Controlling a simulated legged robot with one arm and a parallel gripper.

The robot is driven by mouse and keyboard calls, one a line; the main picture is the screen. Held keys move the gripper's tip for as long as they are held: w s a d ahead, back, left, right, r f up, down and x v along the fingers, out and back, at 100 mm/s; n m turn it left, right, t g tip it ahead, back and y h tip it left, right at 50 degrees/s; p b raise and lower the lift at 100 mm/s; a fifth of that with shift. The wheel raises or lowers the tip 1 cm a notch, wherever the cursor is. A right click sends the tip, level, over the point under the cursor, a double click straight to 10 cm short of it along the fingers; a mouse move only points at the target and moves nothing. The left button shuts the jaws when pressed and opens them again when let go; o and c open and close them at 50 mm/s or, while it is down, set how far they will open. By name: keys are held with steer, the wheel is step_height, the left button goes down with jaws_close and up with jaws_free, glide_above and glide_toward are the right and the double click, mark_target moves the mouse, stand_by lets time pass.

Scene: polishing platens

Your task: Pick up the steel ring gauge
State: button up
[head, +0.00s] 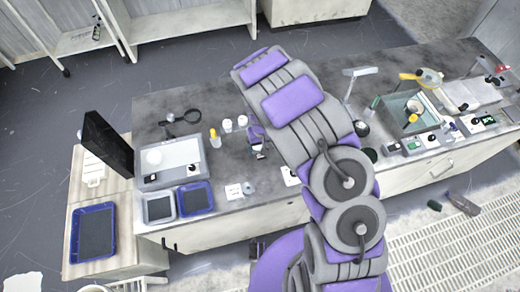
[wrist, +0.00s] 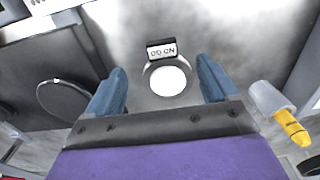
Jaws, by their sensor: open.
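The steel ring gauge (wrist: 146,80) shows in the wrist view as a grey metal ring around a bright white centre. A small dark block with a white label (wrist: 162,49), its letters upside down, stands at its upper edge. My gripper (wrist: 166,88) is open, with one blue finger at each side of the ring and a gap to both. The fingers appear apart from the ring; their height above the bench is hard to tell. In the head view my gripper (head: 258,146) is low over the bench, and my arm and gripper hide much of that spot.
A yellow-tipped bottle (wrist: 280,112) stands close to the right finger. A dark round rim (wrist: 65,101) lies to the left. In the head view, white jars (head: 228,125), a magnifier (head: 185,117) and blue trays (head: 196,197) share the bench (head: 200,92).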

mark_target(259, 153)
step_height(259, 153, down, 4)
steer(key=shift+a+b, duration=0.15)
steer(key=shift+b, duration=0.35)
steer(key=shift+a, duration=0.45)
steer(key=shift+d, duration=0.55)
steer(key=c, duration=0.6)
steer(key=shift+a, duration=0.35)
steer(key=c, duration=0.8)
steer(key=shift+d, duration=0.1)
steer(key=shift+c, duration=0.7)
